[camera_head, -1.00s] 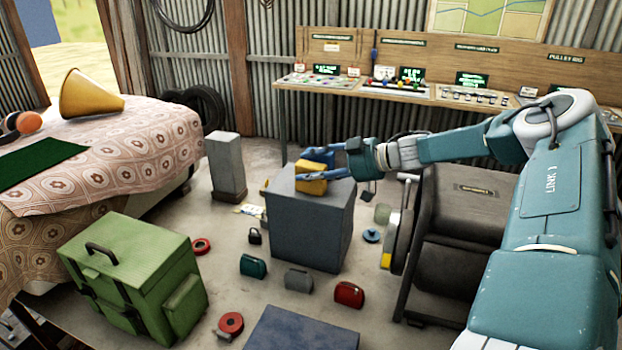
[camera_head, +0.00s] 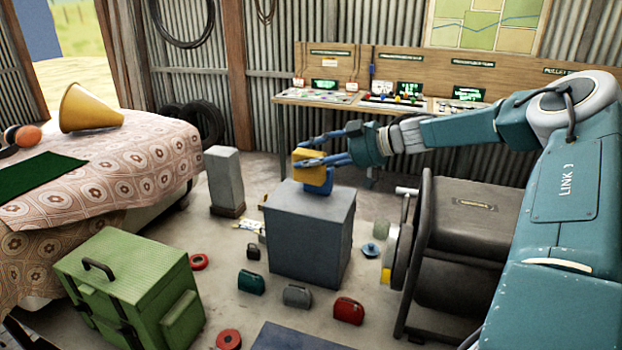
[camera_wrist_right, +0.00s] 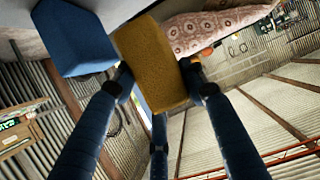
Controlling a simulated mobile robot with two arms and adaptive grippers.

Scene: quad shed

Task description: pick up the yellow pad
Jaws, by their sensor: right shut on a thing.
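The yellow pad (camera_head: 304,173) is in my right gripper (camera_head: 312,152), above the top of the grey block (camera_head: 310,245). In the right wrist view the pad (camera_wrist_right: 152,65) sits between the blue fingers, which are shut on it. A blue block (camera_head: 318,188) stands on the grey block below and partly behind the pad. It also shows in the right wrist view (camera_wrist_right: 72,40), to the left of the pad. My left gripper is not in view.
A black drum unit (camera_head: 475,210) stands right of the grey block, under my right arm. A green case (camera_head: 130,270) and small coloured bags, such as a red one (camera_head: 348,311), are on the floor. A grey post (camera_head: 224,178) stands to the left.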

